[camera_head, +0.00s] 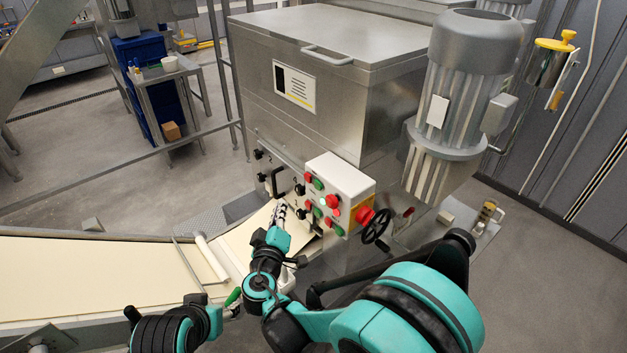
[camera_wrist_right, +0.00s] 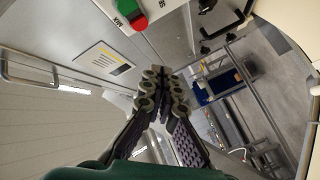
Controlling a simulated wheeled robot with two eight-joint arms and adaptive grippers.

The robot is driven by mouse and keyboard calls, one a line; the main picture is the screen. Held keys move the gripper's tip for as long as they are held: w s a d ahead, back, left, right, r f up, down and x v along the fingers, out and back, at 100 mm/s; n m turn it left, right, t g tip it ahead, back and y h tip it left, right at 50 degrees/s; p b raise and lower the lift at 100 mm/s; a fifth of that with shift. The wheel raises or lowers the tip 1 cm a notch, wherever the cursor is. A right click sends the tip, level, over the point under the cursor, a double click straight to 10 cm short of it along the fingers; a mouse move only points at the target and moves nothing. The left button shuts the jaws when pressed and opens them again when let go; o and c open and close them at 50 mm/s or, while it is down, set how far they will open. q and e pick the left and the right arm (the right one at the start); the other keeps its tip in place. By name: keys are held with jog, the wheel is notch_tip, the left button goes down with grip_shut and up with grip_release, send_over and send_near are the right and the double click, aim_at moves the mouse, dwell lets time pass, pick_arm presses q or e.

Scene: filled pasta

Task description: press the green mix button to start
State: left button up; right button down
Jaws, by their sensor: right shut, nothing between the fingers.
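A white control box (camera_head: 350,178) with several red and green buttons is on the front of the steel machine. Its labels are too small to read in the head view, so I cannot tell there which green button is mix. In the right wrist view, a green button (camera_wrist_right: 127,8) sits beside a red one at the top edge, close to the word MIX. My right gripper (camera_head: 281,209) is shut and empty, left of the box and apart from its buttons. Its fingers (camera_wrist_right: 166,80) point up in the wrist view, below the button. Part of my left arm shows at lower left; its fingers are not clear.
The steel machine (camera_head: 300,50) fills the middle, with a black handle (camera_head: 279,183) left of the box. A black handwheel (camera_head: 376,226) and red knob (camera_head: 365,215) lie right of it. A cream conveyor belt (camera_head: 90,275) runs at left.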

aim_at(318, 186)
jog(key=shift+d, duration=0.15)
jog(key=shift+w+d, duration=0.85)
jog(key=shift+d, duration=0.3)
jog(key=shift+w+d, duration=0.85)
jog(key=shift+d, duration=0.3)
jog(key=shift+w+d, duration=0.85)
jog(key=shift+d, duration=0.3)
jog(key=shift+w+d, duration=0.1)
jog(key=shift+w+d, duration=0.15)
jog(key=shift+d, duration=0.1)
jog(key=shift+w+d, duration=0.25)
jog(key=shift+d, duration=0.1)
jog(key=shift+s+a+b, duration=0.3)
jog(key=shift+s+a, duration=0.2)
jog(key=shift+a, duration=0.15)
